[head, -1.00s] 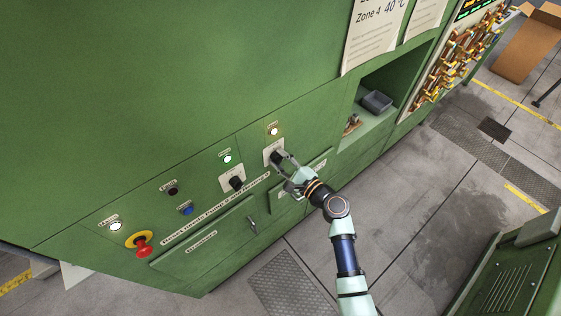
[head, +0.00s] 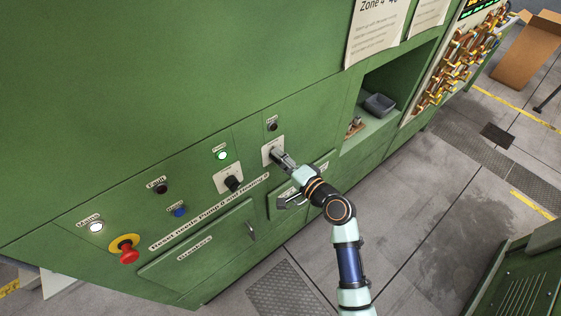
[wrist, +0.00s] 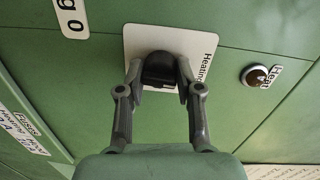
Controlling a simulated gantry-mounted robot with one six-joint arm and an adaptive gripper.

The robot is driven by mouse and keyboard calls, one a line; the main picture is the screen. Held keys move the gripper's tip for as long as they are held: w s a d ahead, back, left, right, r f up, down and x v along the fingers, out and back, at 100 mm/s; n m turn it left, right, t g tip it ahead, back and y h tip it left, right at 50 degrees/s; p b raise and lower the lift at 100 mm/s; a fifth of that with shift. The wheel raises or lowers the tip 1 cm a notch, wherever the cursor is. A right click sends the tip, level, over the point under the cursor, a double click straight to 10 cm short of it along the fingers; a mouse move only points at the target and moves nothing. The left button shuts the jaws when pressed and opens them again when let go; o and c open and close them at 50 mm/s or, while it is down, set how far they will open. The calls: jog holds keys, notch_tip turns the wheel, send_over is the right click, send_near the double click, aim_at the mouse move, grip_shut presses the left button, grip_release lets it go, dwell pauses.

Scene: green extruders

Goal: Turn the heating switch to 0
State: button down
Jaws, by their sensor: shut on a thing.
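The heating switch is a black knob (wrist: 160,68) on a white plate labelled "Heating" (wrist: 195,42). The plate also shows in the head view (head: 271,147), on the green machine front. My gripper (wrist: 159,88) is shut on the knob, one finger on each side of it. In the head view my gripper (head: 280,158) reaches the plate from the lower right and hides most of the knob. The knob's exact pointing and the scale marks cannot be read. The round lamp (head: 272,127) above the plate is dark; the wrist view shows it dark red-brown (wrist: 255,76).
A second black knob (head: 232,183) sits left of my gripper, below a lit green lamp (head: 221,155). A red emergency button (head: 127,252) is farther left. An open recess holds a grey tray (head: 379,104).

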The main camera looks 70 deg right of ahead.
jog(key=shift+r+n, duration=0.15)
jog(key=shift+n, duration=0.35)
jog(key=c, duration=0.8)
grip_release()
jog(key=v, duration=1.2)
